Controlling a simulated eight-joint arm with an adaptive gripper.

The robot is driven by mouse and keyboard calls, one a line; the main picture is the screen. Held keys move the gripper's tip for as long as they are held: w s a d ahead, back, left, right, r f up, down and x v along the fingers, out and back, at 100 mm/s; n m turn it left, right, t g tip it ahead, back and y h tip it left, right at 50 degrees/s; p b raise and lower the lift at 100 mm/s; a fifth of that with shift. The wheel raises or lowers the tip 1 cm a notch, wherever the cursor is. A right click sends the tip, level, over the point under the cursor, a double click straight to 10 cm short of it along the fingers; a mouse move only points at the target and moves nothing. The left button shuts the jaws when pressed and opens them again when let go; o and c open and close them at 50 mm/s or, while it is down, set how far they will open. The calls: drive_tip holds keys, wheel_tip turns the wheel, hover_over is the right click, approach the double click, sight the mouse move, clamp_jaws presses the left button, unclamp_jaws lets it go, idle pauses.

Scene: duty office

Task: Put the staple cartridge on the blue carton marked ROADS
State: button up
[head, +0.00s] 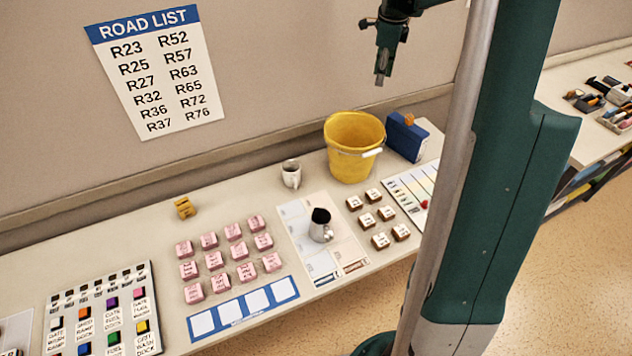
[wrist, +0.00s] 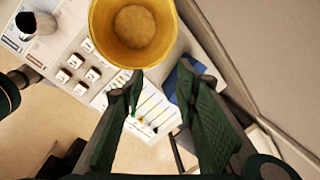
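The blue carton (head: 404,138) stands at the back of the desk, right of the yellow bucket; its lettering is not readable here. A small orange piece (head: 409,119) shows at its top; I cannot tell if it is the staple cartridge. A small yellow object (head: 184,207) lies alone at the back left of the desk, too small to identify surely. My gripper (head: 380,76) hangs high above the desk, near the bucket and carton. In the wrist view my gripper (wrist: 160,76) has its fingers apart with nothing held. The carton (wrist: 172,86) is partly hidden behind the right finger.
The yellow bucket (head: 353,147) stands tall beside the carton. A white mug (head: 291,174) and a metal jug (head: 321,227) stand left of it. Pink blocks (head: 234,232), brown blocks (head: 386,213) and a button panel (head: 102,318) cover the front. The back left is mostly clear.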

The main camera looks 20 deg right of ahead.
drive_tip(key=s+a+r+n+t, duration=0.1)
drive_tip(key=s+a+r+n, duration=0.3)
drive_tip(key=a, duration=0.4)
drive_tip(key=s+a+r+n+t, duration=0.1)
drive_tip(key=s+a+n, duration=0.45)
drive_tip(key=a, duration=0.35)
drive_tip(key=s+a+r+n+t, duration=0.1)
drive_tip(key=s+a+r+n, duration=0.2)
drive_tip(key=s+a, duration=0.35)
drive_tip(key=s+a+f+n+t, duration=0.1)
drive_tip(key=s+a+f+n, duration=0.3)
drive_tip(key=s+a+n, duration=0.3)
drive_tip(key=s+a+f+n+t, duration=0.1)
drive_tip(key=s+a+f+n, duration=0.2)
drive_tip(key=s+a+n, duration=0.4)
drive_tip(key=s+a, duration=0.3)
drive_tip(key=s, duration=0.2)
drive_tip(key=shift+a+f+t+y, duration=0.3)
drive_tip(key=shift+f+y, duration=0.1)
